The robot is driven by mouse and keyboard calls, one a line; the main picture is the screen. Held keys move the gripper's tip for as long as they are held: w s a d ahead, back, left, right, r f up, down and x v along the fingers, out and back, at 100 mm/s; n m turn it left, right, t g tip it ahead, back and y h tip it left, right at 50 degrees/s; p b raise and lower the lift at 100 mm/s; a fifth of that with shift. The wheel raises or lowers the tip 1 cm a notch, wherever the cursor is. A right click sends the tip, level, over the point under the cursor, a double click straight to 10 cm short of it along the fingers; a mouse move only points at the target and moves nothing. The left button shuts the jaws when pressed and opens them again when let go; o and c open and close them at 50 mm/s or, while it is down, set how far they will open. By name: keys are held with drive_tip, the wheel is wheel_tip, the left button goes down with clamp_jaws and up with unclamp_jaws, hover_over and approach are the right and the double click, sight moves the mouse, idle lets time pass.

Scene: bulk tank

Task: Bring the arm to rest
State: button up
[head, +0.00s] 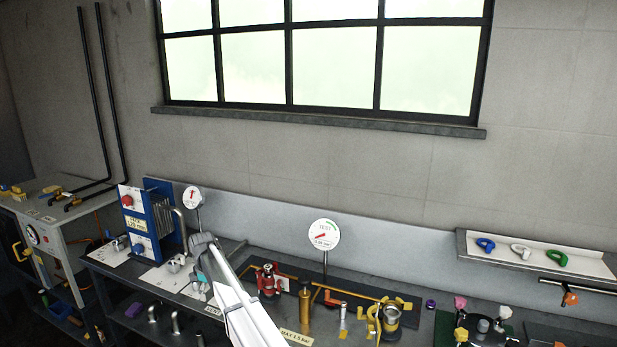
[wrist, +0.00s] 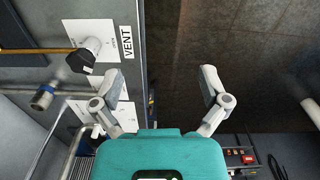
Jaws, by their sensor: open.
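My gripper (wrist: 160,76) shows in the wrist view with its two pale grey fingers spread wide apart and nothing between them. The left finger is in front of the edge of a grey bench (wrist: 157,32), beside a plate labelled VENT. The right finger is over the dark floor. I cannot tell the exact gap between the fingers and the bench.
A black knob (wrist: 82,60) on a white plate is close left of the fingers. The bench carries a blue plate-pack unit (head: 160,222), a TEST gauge (head: 324,234), a red valve (head: 267,279) and a brass cylinder (head: 304,310). A shelf (head: 540,257) hangs at right.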

drive_tip(key=s+d+f+m+b, duration=0.25)
drive_tip(key=s+d, duration=0.35)
drive_tip(key=d, duration=0.7)
drive_tip(key=s+d+f+m+b, duration=0.2)
drive_tip(key=s+d+m, duration=0.25)
drive_tip(key=d, duration=0.75)
drive_tip(key=s+d+f+m+b, duration=0.25)
drive_tip(key=s+d, duration=0.45)
drive_tip(key=d, duration=0.6)
drive_tip(key=s+d+f+m+b, duration=0.2)
drive_tip(key=s+d+m, duration=0.3)
drive_tip(key=s+d, duration=0.7)
drive_tip(key=shift+s+f+b, duration=0.35)
drive_tip(key=shift+f, duration=0.2)
drive_tip(key=shift+d, duration=0.1)
